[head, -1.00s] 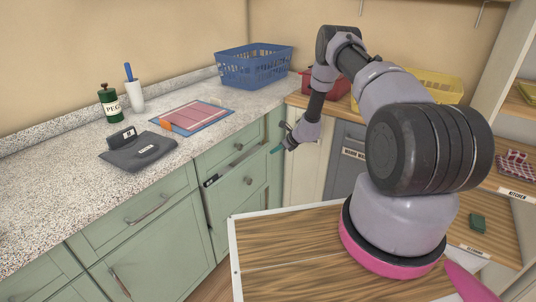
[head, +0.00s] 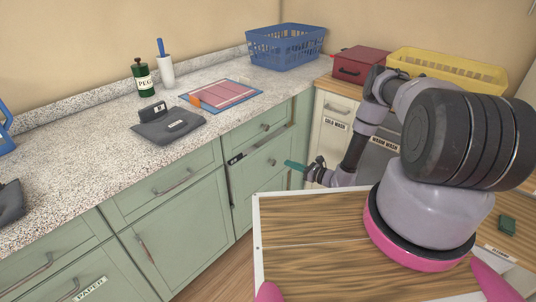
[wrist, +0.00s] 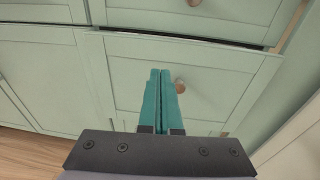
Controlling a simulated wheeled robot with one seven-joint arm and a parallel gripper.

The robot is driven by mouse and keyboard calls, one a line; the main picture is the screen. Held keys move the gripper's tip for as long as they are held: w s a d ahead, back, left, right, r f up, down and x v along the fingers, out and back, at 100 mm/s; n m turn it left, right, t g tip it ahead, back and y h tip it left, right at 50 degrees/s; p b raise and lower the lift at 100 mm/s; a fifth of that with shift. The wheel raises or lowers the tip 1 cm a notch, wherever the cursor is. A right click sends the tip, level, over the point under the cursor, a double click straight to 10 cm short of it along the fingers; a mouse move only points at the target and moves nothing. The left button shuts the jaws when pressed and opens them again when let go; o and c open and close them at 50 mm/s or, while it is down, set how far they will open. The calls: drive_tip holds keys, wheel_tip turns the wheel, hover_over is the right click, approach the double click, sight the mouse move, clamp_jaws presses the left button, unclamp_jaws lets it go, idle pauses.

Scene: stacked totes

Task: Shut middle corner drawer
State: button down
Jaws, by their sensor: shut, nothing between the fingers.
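The middle corner drawer (head: 259,178) is a pale green front with a round knob, under the counter near the corner. It stands out slightly, with a dark gap along its top edge. The top corner drawer (head: 250,133) is above it. My gripper (head: 287,163) has teal fingers, shut and empty, beside the middle drawer's knob in the head view. In the wrist view the fingers (wrist: 160,72) point at the middle drawer front (wrist: 215,85), just left of its knob (wrist: 179,86). I cannot tell whether the tips touch the front.
Cabinets labelled COLD WASH (head: 334,124) and WARM WASH stand right of the corner. A blue basket (head: 285,48), red box (head: 358,66) and yellow basket (head: 446,70) sit on the countertops.

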sight(261, 150)
drive_tip(key=shift+m+t, duration=0.5)
drive_tip(key=shift+t, duration=0.4)
drive_tip(key=x, duration=0.8)
drive_tip(key=f+x, duration=0.1)
drive_tip(key=x, duration=0.3)
drive_tip(key=shift+a, duration=0.65)
drive_tip(key=shift+a+r, duration=0.1)
drive_tip(key=x, duration=0.4)
drive_tip(key=shift+w+a, duration=0.1)
drive_tip(key=shift+a, duration=0.05)
drive_tip(key=shift+w+a+r, duration=0.15)
drive_tip(key=shift+w, duration=0.1)
